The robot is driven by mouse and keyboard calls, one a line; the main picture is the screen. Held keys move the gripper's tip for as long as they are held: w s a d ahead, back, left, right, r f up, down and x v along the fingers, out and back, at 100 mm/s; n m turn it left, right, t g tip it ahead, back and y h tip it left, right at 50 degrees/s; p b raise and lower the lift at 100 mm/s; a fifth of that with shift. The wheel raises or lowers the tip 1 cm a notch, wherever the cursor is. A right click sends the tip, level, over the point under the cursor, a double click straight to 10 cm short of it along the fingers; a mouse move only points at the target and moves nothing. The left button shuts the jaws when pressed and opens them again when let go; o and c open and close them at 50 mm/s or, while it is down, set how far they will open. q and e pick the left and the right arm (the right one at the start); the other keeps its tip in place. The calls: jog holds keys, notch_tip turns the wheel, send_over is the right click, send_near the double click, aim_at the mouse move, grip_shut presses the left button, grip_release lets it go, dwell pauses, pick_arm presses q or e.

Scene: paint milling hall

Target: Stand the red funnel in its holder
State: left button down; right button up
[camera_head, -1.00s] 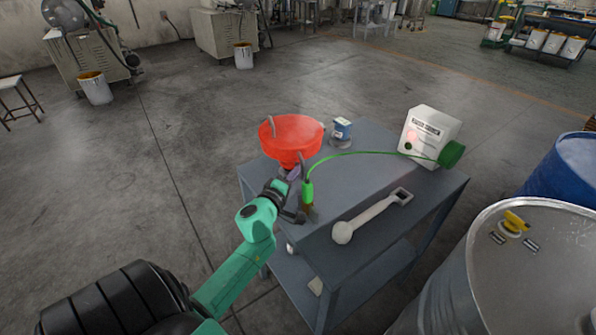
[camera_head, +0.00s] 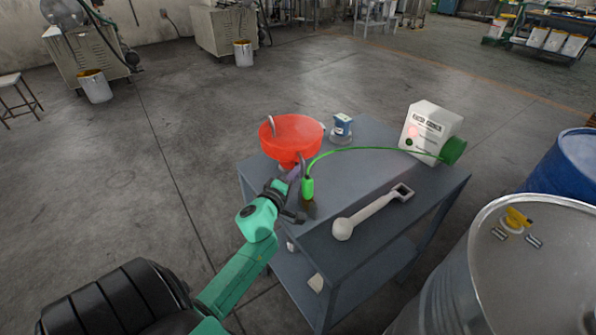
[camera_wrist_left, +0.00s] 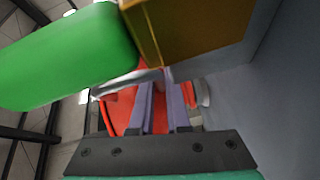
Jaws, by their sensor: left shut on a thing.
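The red funnel (camera_head: 291,146) is wide-mouthed, with its mouth upward, over the far left corner of the grey table. Grey hooked pieces stand at its rim. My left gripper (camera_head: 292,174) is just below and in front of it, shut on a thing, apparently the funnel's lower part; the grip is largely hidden. In the left wrist view, the purple fingers (camera_wrist_left: 164,108) run in towards red funnel surface. Whether the funnel touches anything beneath is hidden. I cannot make out its holder with certainty. My right gripper is not in view.
Steel (camera_head: 500,270) and blue drums (camera_head: 567,170) stand right.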

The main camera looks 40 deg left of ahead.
pick_arm(q)
jog(key=shift+f, duration=0.3)
jog(key=c, duration=0.8)
grip_release()
jog(key=shift+f, duration=0.1)
jog(key=s+d+r, duration=0.1)
jog(key=s+d, duration=0.1)
jog(key=s, duration=1.2)
jog(key=shift+s+d+b, duration=0.2)
jog(key=shift+d+b, duration=0.15)
jog(key=shift+b, duration=0.05)
jog(key=s, duration=0.1)
jog(key=s+p, duration=0.1)
jog(key=s, duration=0.1)
jog(key=s+d+p, duration=0.1)
jog(key=s, duration=0.1)
jog(key=shift+r, duration=0.2)
